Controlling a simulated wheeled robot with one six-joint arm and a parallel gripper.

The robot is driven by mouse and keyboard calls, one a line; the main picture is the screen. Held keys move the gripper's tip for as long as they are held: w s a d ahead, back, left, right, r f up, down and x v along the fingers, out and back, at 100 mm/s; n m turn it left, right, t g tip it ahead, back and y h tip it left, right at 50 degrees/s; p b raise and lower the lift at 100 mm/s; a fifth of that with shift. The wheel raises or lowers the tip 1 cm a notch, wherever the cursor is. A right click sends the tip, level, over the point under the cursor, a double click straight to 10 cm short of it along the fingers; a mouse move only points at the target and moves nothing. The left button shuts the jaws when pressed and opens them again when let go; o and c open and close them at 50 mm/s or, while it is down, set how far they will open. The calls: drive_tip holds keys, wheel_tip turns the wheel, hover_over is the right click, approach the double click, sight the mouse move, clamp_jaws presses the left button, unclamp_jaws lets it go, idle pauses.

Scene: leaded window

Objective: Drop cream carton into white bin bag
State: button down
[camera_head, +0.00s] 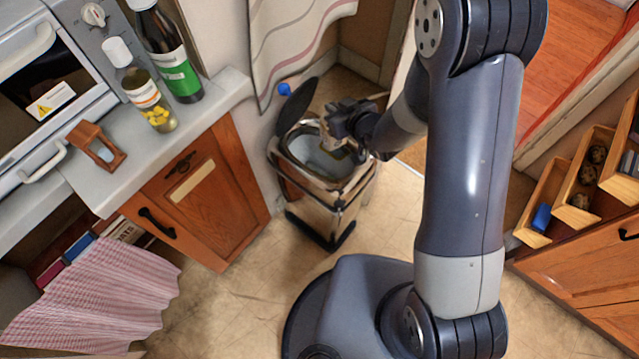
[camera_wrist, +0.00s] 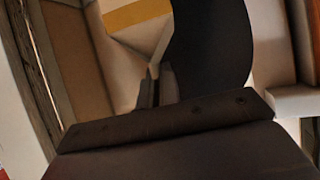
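The bin (camera_head: 335,190) is a shiny metal pedal bin on the floor, with its dark lid (camera_head: 297,103) raised. The white bin bag (camera_head: 312,156) lines its mouth. My gripper (camera_head: 343,143) is over the bin's mouth, pointing down, and hides part of the opening. I cannot make out the cream carton for certain. A small yellowish patch shows by the gripper in the head view, and a pale surface with a yellow band (camera_wrist: 137,13) shows at the top of the wrist view. The dark gripper body fills the lower wrist view; whether the fingers hold anything is unclear.
A counter (camera_head: 165,150) with two bottles (camera_head: 165,55) and a small wooden-framed timer (camera_head: 97,146) stands left of the bin. A curtain (camera_head: 290,40) hangs behind it. Wooden shelf boxes (camera_head: 575,190) are at the right. The floor (camera_head: 235,290) in front is clear.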

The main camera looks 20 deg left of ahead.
drive_tip(key=shift+s+a+f, duration=0.3)
drive_tip(key=shift+a+f, duration=0.05)
drive_tip(key=shift+a, duration=0.35)
drive_tip(key=shift+f, duration=0.15)
drive_tip(key=shift+f+b, duration=1.8)
drive_tip(key=shift+f, duration=1)
drive_tip(key=c, duration=1.6)
unclamp_jaws()
drive_tip(key=shift+o, duration=0.2)
drive_tip(key=shift+s, duration=0.1)
drive_tip(key=v, duration=1)
drive_tip(key=shift+d+r, duration=0.15)
drive_tip(key=shift+d, duration=0.25)
